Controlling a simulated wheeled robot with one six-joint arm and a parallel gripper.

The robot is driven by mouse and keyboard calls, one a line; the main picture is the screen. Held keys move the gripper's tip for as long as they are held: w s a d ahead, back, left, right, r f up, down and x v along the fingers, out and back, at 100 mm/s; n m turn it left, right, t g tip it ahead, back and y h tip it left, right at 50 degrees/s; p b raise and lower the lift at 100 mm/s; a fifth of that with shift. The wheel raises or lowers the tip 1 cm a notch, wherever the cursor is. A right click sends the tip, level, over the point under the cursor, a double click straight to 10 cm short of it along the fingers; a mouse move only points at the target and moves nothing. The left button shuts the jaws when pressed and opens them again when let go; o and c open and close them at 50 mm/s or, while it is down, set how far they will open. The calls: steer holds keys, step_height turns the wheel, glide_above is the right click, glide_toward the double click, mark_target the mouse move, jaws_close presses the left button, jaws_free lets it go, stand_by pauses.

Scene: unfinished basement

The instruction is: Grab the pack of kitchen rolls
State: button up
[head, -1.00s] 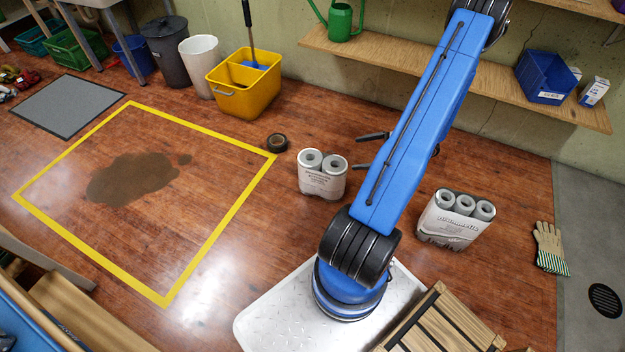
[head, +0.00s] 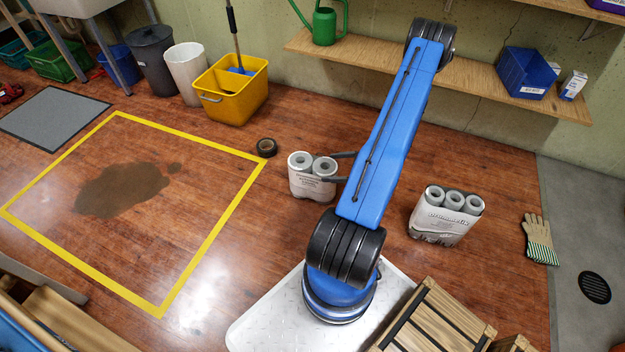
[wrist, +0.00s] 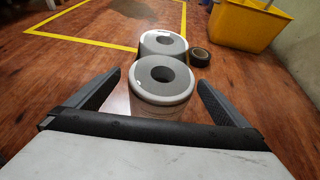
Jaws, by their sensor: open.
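A two-roll pack of kitchen rolls (head: 312,184) stands upright on the wooden floor, left of my arm in the head view. In the wrist view the near roll of this pack (wrist: 162,84) sits between the fingers of my gripper (wrist: 160,90), with the other roll behind it. The fingers are open, one on each side, with gaps to the roll. In the head view the fingers (head: 338,167) reach the pack's right side; my arm hides the rest of the gripper. A larger pack of three rolls (head: 442,220) stands upright to the right of my arm.
A roll of black tape (head: 266,148) lies behind the two-roll pack. A yellow bucket (head: 225,98) stands farther back. A yellow taped square (head: 212,224) surrounds a dark stain at left. A wooden shelf (head: 470,88) runs along the wall. Gloves (head: 538,238) lie at right.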

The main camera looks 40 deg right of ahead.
mark_target(316, 166)
steer(key=shift+x, duration=4)
steer(key=shift+w+d+r, duration=0.15)
steer(key=shift+w+d, duration=0.05)
steer(key=shift+c, duration=0.6)
steer(key=c, duration=1.5)
